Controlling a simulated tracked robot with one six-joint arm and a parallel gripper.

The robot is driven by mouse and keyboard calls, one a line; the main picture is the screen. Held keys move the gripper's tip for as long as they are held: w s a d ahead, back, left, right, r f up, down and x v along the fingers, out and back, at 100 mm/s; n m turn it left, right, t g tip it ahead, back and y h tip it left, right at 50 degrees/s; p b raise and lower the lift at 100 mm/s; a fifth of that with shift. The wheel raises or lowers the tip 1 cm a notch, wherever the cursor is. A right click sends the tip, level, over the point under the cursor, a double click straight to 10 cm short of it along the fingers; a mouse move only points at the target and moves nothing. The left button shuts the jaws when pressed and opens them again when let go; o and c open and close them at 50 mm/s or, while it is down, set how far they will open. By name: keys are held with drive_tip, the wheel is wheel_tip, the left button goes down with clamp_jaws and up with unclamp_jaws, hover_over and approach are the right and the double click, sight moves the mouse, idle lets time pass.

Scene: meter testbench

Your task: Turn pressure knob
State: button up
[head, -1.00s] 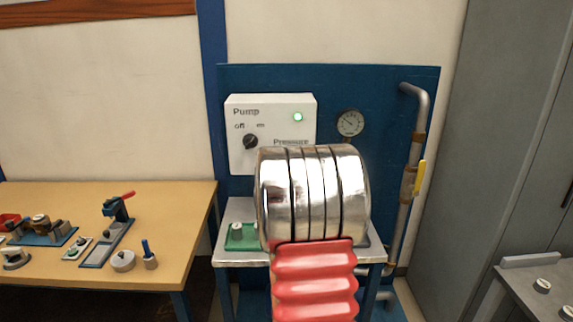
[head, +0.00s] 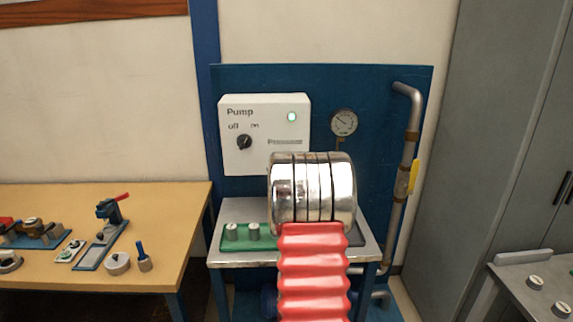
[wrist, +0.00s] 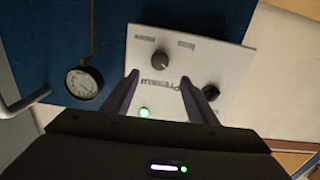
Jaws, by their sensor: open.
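The pressure knob (wrist: 160,62) is a dark round knob on the white pump panel (head: 235,105). It shows in the wrist view beyond and roughly between my fingertips, beside the "Pressure" lettering. In the head view my arm hides it. My gripper (wrist: 160,79) is open and empty, its two dark fingers pointing at the panel. The gap between fingertips and knob is hard to judge. The pump's off/on knob (head: 244,142) is left on the panel in the head view and right of the fingers in the wrist view (wrist: 210,91). A green lamp (head: 291,117) is lit.
A round gauge (head: 343,122) sits on the blue board right of the panel, with a pipe and yellow-handled valve (head: 413,176) farther right. Below is a metal bench (head: 240,260) with a green tray (head: 228,243). A wooden table (head: 170,230) with tools stands left.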

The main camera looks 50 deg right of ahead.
drive_tip(key=x, duration=1.1)
drive_tip(key=shift+w+d, duration=0.3)
drive_tip(key=c, duration=1.1)
